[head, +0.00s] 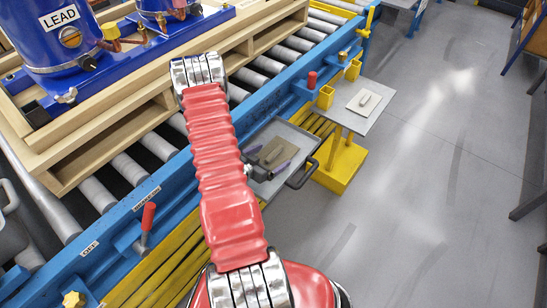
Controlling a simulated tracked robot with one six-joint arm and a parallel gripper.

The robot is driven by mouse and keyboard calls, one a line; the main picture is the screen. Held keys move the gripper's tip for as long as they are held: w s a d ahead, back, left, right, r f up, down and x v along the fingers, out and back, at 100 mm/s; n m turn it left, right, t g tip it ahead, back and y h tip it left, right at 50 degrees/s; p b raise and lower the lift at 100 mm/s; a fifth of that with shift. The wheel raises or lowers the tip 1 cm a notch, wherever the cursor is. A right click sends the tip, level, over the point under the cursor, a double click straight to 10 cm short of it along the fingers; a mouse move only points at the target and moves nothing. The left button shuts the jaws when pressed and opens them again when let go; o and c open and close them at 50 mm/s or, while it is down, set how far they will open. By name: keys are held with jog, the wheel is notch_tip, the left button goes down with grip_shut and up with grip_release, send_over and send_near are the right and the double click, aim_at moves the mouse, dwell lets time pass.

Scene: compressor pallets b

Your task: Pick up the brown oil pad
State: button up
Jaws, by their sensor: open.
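The brown oil pad (271,152) lies in a grey tray (297,137) beside the blue conveyor rail, near the middle of the head view. My gripper (267,159) is open, with its purple fingers showing on either side of the pad. The rest of my gripper is mostly hidden behind my red arm. I cannot tell how far the fingers are above the tray or whether they touch the pad.
A roller conveyor with a blue rail (122,217) carries a wooden pallet (103,143) with blue compressors, one labelled LEAD (65,38). A red-handled lever (148,218) stands on the rail.

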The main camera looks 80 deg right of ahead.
aim_at(270, 155)
jog(key=shift+c, duration=0.5)
jog(key=c, duration=0.6)
jog(key=shift+c, duration=0.2)
jog(key=shift+r, duration=5)
